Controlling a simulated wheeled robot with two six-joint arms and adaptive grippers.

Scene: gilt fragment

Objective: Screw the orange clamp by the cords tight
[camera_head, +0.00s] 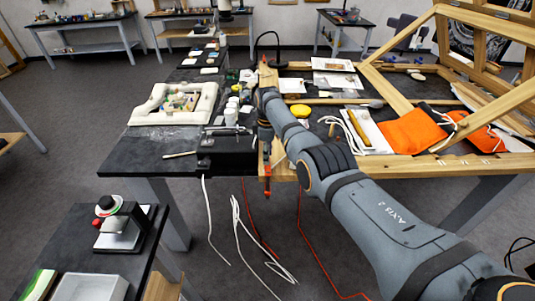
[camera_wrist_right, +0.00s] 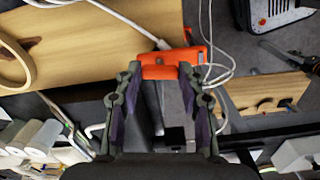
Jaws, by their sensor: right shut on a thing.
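The orange clamp (camera_head: 267,170) is at the front edge of the dark worktable in the head view, with its lower part hanging below the edge. In the right wrist view the orange clamp (camera_wrist_right: 172,66) lies across the fingertips, beside white cords (camera_wrist_right: 207,42). My right gripper (camera_wrist_right: 158,72) has a finger on either side of its near part and is shut on it. In the head view my right gripper (camera_head: 265,138) is above the clamp, partly hidden by my arm. How tight the screw is cannot be told. My left gripper is not in view.
A black box (camera_head: 228,155) stands left of the clamp, with white tubs (camera_head: 231,112) behind it. A cream padded tray (camera_head: 175,104) is farther left. Orange pouches (camera_head: 412,130) and a wooden frame (camera_head: 395,92) are at right. White and red cords hang below the table edge.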

